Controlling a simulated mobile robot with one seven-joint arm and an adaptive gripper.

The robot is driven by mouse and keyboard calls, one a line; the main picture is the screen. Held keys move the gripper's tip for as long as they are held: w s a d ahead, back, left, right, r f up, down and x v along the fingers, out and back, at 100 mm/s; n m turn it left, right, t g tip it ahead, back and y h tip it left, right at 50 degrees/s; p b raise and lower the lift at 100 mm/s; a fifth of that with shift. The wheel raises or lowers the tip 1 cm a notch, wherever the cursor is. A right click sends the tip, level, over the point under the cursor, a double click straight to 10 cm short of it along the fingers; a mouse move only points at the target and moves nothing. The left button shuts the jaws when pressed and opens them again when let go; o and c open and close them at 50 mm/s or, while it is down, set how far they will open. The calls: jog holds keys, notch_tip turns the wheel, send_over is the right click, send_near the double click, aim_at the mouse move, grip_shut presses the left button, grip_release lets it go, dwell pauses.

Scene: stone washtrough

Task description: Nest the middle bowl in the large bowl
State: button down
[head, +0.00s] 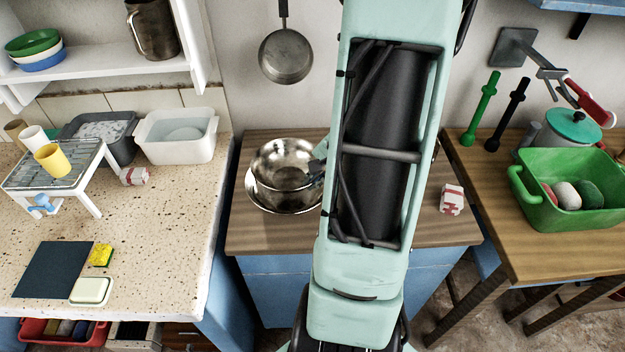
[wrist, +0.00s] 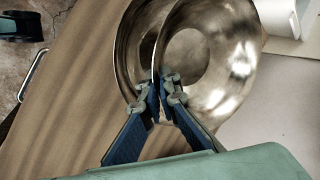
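The middle bowl (head: 280,158), shiny metal, shows in the head view left of my arm. It overlaps the large bowl (head: 262,200), also metal, on the wooden counter. In the wrist view the middle bowl (wrist: 228,75) lies over the large bowl (wrist: 131,48), offset to the right. My gripper (head: 316,175) is at the right side of the bowls; its tips are partly hidden in the head view. In the wrist view my gripper (wrist: 163,84) has its fingers closed on the middle bowl's rim. I cannot tell whether the two bowls touch.
A red-and-white packet (head: 452,199) lies on the wooden counter (head: 270,235) right of my arm. A pan (head: 286,55) hangs on the wall behind. A speckled counter with a white tub (head: 178,140) stands left; a green basin (head: 570,205) stands right. The counter front is clear.

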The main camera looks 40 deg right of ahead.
aim_at(313, 204)
jog(key=shift+f+b, duration=2.8)
jog(key=shift+b, duration=0.55)
jog(key=c, duration=2.1)
grip_release()
jog(key=shift+o, duration=0.7)
jog(key=o, duration=0.3)
jog(key=shift+o, duration=0.2)
jog(key=shift+r+p, duration=2.45)
jog(key=shift+r, duration=1.1)
